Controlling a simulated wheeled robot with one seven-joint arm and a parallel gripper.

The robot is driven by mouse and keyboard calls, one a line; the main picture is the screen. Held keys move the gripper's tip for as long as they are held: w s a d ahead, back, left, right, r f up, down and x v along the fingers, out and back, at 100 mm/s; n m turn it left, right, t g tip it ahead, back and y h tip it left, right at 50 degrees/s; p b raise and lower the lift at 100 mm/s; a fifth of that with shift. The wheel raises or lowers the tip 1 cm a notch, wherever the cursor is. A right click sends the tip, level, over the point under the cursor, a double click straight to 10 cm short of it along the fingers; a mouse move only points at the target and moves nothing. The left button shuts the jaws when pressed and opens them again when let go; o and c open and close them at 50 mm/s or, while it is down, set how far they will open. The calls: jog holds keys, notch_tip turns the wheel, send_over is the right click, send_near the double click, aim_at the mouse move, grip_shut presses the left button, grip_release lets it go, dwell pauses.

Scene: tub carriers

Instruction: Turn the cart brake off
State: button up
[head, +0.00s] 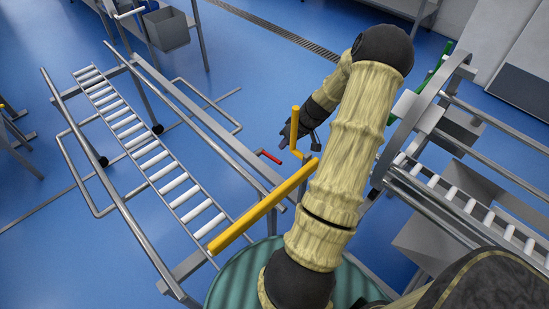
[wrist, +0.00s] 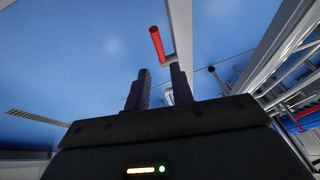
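The cart is a roller-topped frame (head: 128,195) with a yellow push bar (head: 262,205) at its near end. The brake lever has a red grip (head: 270,157) that sticks out at the cart's near right side, beside a yellow upright (head: 295,125). In the wrist view the red grip (wrist: 157,44) stands beyond the fingertips, and its grey arm runs down behind the right finger. My gripper (wrist: 160,70) is open, with a gap between its fingers and nothing held. In the head view my gripper (head: 288,133) is close to the lever, partly hidden by the yellow upright.
A roller conveyor (head: 465,203) with a curved grey frame stands at the right, close to my arm. A grey bin (head: 165,28) is at the upper left. Blue floor is clear beyond the cart, with a drain grate (head: 268,28).

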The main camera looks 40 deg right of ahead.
jog(key=b+x, duration=0.1)
jog(key=x, duration=1)
jog(key=shift+f, duration=0.45)
grip_shut()
